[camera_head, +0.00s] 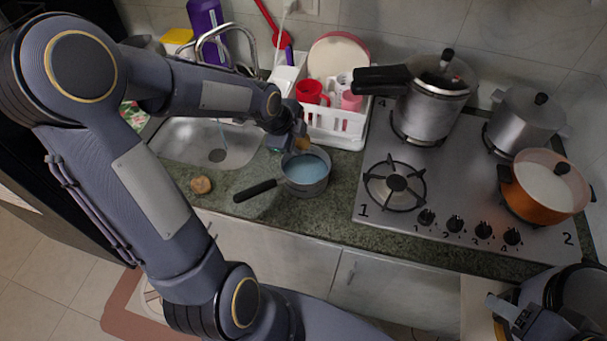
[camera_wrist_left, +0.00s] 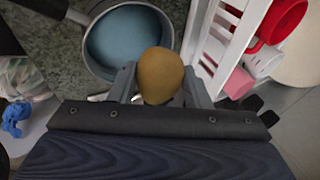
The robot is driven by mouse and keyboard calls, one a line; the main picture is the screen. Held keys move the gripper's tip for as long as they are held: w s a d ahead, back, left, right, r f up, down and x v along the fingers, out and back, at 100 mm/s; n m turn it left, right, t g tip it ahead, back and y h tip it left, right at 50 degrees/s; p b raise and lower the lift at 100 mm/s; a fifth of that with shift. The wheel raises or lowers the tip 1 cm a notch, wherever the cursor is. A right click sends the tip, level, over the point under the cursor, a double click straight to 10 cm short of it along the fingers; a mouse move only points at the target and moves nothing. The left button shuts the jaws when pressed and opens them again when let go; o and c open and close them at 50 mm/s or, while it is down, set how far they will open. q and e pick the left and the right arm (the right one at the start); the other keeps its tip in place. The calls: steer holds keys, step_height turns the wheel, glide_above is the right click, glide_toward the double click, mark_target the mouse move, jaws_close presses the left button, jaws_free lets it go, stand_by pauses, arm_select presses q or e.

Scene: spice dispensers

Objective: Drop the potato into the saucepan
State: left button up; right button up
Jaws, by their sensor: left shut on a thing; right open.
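The saucepan (camera_head: 305,187) stands on the green counter, blue inside, with its dark handle pointing left. My left gripper (camera_head: 301,141) is at the saucepan's back rim, shut on a brown potato (camera_head: 303,145). In the left wrist view the potato (camera_wrist_left: 160,75) sits between the two fingers, and the saucepan (camera_wrist_left: 93,60) lies beyond it, up and to the left. The potato overlaps the saucepan's rim in that view; its height above the rim is hard to tell. My right gripper (camera_head: 505,312) is open at the lower right, away from the saucepan.
A brown roundish item (camera_head: 201,185) lies on the counter left of the saucepan. The sink (camera_head: 190,140) is behind it. A white dish rack (camera_head: 336,135) with red cups stands close behind the saucepan. The stove (camera_head: 440,195) with several pots is at right.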

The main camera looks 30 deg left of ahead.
arm_select(q)
step_height(320, 180, down, 4)
steer(key=shift+d+r+b, duration=0.1)
steer(key=shift+r+b, duration=0.05)
steer(key=shift+b, duration=1.05)
steer(key=shift+f+b, duration=0.4)
steer(key=shift+f, duration=0.15)
steer(key=o, duration=1.1)
steer(key=v, duration=0.8)
